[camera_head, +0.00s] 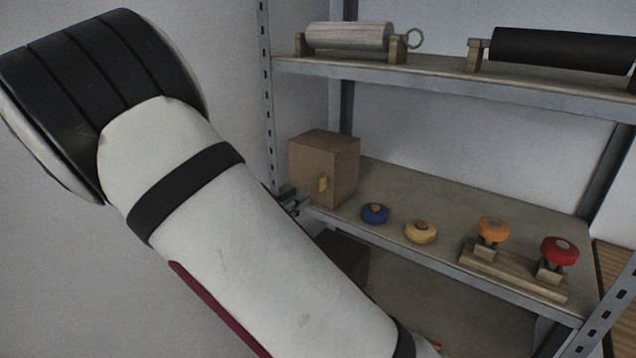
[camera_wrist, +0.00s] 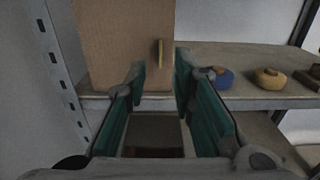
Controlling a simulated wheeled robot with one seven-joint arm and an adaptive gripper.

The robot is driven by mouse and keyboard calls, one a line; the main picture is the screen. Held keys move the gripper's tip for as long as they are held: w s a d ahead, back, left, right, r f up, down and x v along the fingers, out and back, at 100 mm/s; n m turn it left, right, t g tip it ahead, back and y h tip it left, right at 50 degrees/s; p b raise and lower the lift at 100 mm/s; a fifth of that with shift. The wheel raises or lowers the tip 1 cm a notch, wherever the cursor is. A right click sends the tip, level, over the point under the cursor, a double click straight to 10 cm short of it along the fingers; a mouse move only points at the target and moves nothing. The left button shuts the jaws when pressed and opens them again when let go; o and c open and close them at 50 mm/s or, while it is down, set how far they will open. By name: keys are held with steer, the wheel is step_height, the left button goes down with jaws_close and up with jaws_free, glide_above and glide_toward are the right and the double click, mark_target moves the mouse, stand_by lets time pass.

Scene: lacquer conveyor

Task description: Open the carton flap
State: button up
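The carton (camera_head: 322,165) is a brown cardboard box at the left end of the middle shelf. A small yellow tab (camera_head: 323,184) sticks out from its front. In the wrist view the carton (camera_wrist: 118,45) stands ahead, with the yellow tab (camera_wrist: 160,53) upright near its right edge. My gripper (camera_wrist: 160,75) is open, its two green-padded fingers apart with nothing between them. The fingertips are in front of the carton's lower part and the shelf edge; whether they touch it is unclear. In the head view my gripper (camera_head: 296,201) is mostly hidden behind my arm.
A blue knob (camera_head: 375,213) and a yellow knob (camera_head: 421,231) lie right of the carton. A wooden block with orange (camera_head: 493,228) and red (camera_head: 560,250) knobs stands farther right. Rollers (camera_head: 349,38) rest on the upper shelf. A perforated post (camera_wrist: 58,70) stands at left.

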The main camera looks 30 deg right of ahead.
mark_target(307, 177)
steer(key=x, duration=0.9)
steer(key=shift+d, duration=0.2)
jaws_close()
